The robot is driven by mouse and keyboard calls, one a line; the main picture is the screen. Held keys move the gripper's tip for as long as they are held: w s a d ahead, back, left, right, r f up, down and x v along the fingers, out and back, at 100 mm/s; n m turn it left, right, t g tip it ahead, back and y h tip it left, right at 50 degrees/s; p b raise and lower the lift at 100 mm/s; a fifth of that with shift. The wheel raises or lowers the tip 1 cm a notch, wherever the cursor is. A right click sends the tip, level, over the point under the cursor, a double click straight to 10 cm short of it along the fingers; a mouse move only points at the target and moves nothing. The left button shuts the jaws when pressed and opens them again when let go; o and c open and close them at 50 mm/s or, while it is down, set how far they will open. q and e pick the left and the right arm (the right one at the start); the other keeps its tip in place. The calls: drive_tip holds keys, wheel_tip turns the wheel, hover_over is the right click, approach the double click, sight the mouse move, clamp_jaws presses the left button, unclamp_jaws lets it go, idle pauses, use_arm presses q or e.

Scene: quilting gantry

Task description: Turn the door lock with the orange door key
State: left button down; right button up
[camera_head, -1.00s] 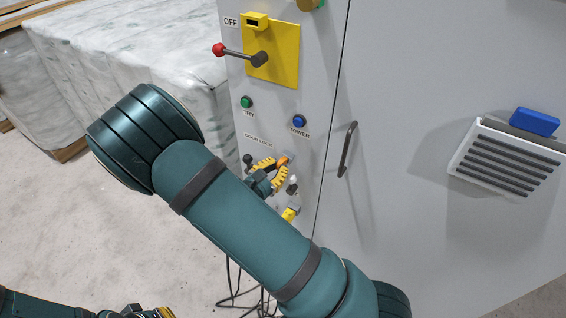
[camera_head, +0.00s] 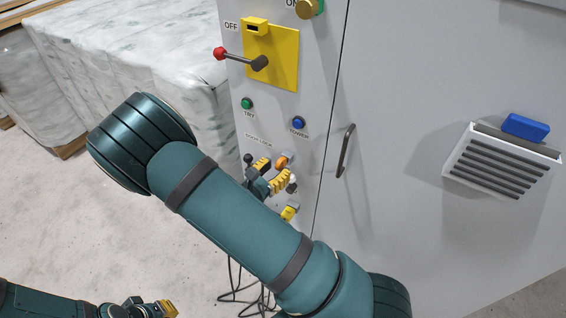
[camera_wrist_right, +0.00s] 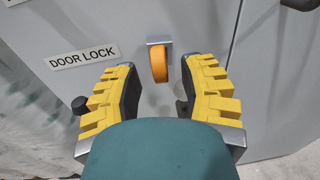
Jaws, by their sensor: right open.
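The orange door key (camera_head: 281,162) sits in the grey door lock (camera_wrist_right: 159,43) on the cabinet's front panel. In the right wrist view the orange key (camera_wrist_right: 160,66) has its rounded bow standing out of the lock, upright in the picture. My right gripper (camera_wrist_right: 161,78) is open, with its yellow fingers on either side of the key and a visible gap to each. In the head view my right gripper (camera_head: 272,174) is just below the key. My left gripper (camera_head: 152,308) is at the bottom left, away from the panel; its finger gap does not show.
The DOOR LOCK label (camera_wrist_right: 83,57) is left of the lock. A black knob (camera_head: 248,158), green button (camera_head: 247,103), blue button (camera_head: 299,122) and red-tipped lever (camera_head: 237,58) are on the panel. A door handle (camera_head: 346,150) stands out at the right. Cables hang below.

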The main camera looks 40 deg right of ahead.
drive_tip(key=f+v, duration=0.1)
drive_tip(key=v, duration=1)
drive_tip(key=s+a+f+m+g+y, duration=0.2)
drive_tip(key=s+f+m+g+y, duration=0.7)
drive_tip(key=s+f, duration=0.55)
drive_tip(key=s+a+f+m+y, duration=0.1)
drive_tip(key=a+f+m+y, duration=0.1)
drive_tip(key=a+m+y, duration=0.55)
drive_tip(key=w+m+t+y, duration=0.4)
drive_tip(key=w+m+t, duration=0.1)
drive_tip(key=w+m, duration=0.2)
drive_tip(key=shift+w+a+r, duration=0.35)
drive_tip(key=shift+w+r, duration=0.05)
